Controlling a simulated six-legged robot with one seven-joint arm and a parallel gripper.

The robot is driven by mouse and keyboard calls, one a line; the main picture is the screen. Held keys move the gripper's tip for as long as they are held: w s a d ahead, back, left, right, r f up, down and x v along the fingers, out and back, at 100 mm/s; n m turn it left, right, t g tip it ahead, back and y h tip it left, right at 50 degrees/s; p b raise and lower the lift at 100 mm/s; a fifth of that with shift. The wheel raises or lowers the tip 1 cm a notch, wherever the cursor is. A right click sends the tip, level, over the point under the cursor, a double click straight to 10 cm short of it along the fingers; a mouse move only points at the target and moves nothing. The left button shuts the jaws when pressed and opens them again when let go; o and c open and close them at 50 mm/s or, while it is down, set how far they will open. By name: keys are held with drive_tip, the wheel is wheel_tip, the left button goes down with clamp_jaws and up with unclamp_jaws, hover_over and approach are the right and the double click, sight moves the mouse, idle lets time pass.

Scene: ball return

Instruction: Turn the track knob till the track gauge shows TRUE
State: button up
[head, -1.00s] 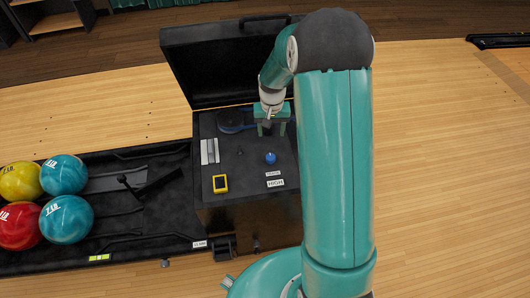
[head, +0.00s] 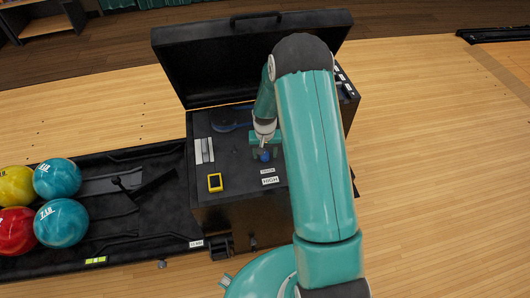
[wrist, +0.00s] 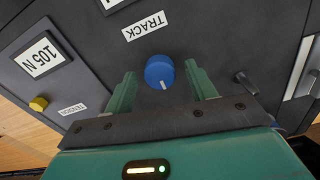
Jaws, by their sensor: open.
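The blue track knob (wrist: 159,72) with a white pointer mark stands on the dark panel beside the TRACK label (wrist: 144,26). It also shows in the head view (head: 265,156). My gripper (wrist: 161,80) is open, with one finger on each side of the knob and gaps between. In the head view my gripper (head: 264,146) is over the knob, pointing down. The track gauge (head: 270,181) in the head view appears to read HIGH. In the wrist view only an edge of the gauge (wrist: 112,4) shows, cut off at the top.
A TENSION gauge (wrist: 43,55) reading 105 N and a yellow knob (wrist: 38,104) are on an adjoining face. A small dark lever (wrist: 245,82) stands right of the track knob. Balls (head: 60,223) lie left.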

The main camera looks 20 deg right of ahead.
drive_tip(key=shift+f, duration=0.1)
drive_tip(key=c, duration=1)
drive_tip(key=shift+n, duration=0.3)
drive_tip(key=n, duration=0.3)
drive_tip(key=shift+n, duration=2.6)
drive_tip(key=o, duration=1)
